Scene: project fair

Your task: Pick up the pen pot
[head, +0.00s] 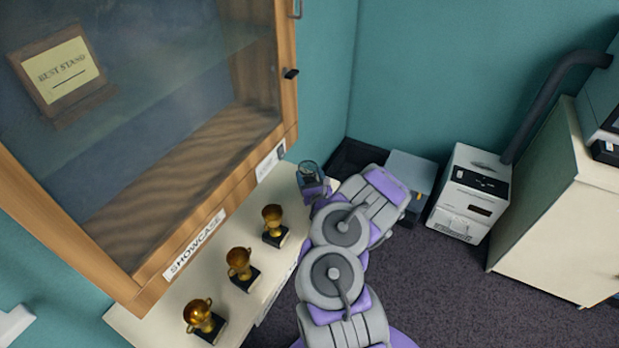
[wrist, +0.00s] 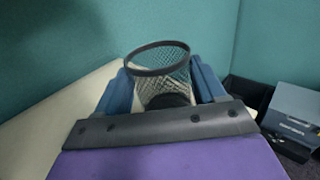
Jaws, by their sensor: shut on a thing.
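The pen pot (wrist: 160,72) is a round black wire-mesh cup with a dark rim. In the wrist view it stands upright between the two blue fingers of my gripper (wrist: 165,95), which is shut on it. In the head view the pen pot (head: 309,170) is small, at the far right end of the white shelf below the showcase. My gripper (head: 315,188) reaches it there from the right. Its lower part is hidden behind the gripper, so I cannot tell whether its base touches the shelf.
Three gold trophies on dark bases, the nearest to the pot being one trophy (head: 273,224), stand along the white shelf (head: 165,325). The wooden showcase (head: 150,271) hangs above it. A teal wall is behind. A white machine (head: 472,192) and grey box (head: 411,172) stand right.

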